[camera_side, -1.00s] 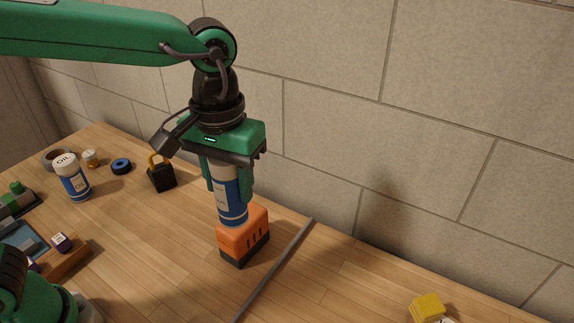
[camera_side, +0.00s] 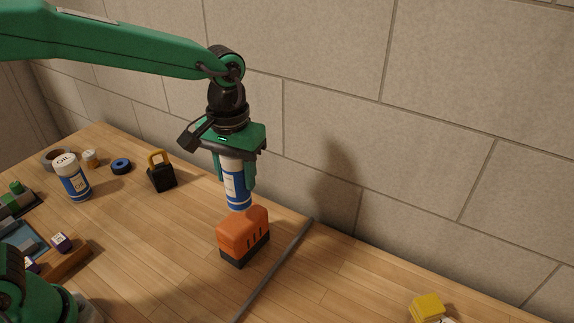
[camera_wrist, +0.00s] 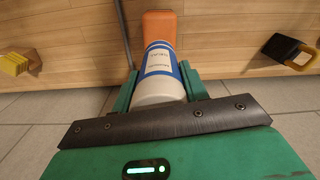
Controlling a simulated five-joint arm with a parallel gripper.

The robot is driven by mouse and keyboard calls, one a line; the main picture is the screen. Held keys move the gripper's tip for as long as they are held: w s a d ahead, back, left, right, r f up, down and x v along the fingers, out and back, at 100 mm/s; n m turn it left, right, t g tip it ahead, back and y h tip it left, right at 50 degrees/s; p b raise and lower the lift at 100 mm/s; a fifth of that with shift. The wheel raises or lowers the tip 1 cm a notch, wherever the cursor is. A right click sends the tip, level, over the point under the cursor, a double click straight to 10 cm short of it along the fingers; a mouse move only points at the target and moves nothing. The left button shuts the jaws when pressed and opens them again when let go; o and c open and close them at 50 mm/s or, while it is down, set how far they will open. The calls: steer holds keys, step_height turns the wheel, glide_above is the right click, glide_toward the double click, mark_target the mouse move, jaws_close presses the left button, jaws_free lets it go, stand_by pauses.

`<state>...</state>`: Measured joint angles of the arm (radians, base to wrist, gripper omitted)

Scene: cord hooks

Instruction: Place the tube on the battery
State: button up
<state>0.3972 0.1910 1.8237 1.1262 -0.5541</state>
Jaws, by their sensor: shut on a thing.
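My gripper (camera_side: 236,184) is shut on the tube (camera_side: 238,196), a white and blue cylinder held upright, its upper part between the fingers. The battery (camera_side: 243,232), an orange block with a dark base and dark slots on its side, stands on the table. In the side view the tube's lower end is just above the battery's top edge; I cannot tell whether they touch. In the wrist view the tube (camera_wrist: 160,62) points away from my gripper (camera_wrist: 158,82), and the battery (camera_wrist: 159,24) shows beyond its far end, partly hidden by it.
A grey rod (camera_side: 275,270) lies right of the battery. A black padlock (camera_side: 161,177) stands to the left, with a blue ring (camera_side: 121,166) and an oil container (camera_side: 72,180) beyond. A yellow block (camera_side: 427,308) is at the lower right. A wall stands behind.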

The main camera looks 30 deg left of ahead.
mark_target(237, 186)
steer(key=shift+f, duration=1.75)
steer(key=shift+f, duration=0.1)
steer(key=o, duration=1.1)
steer(key=shift+o, duration=0.2)
step_height(237, 186, up, 12)
steer(key=shift+r, duration=0.1)
steer(key=shift+s, duration=0.1)
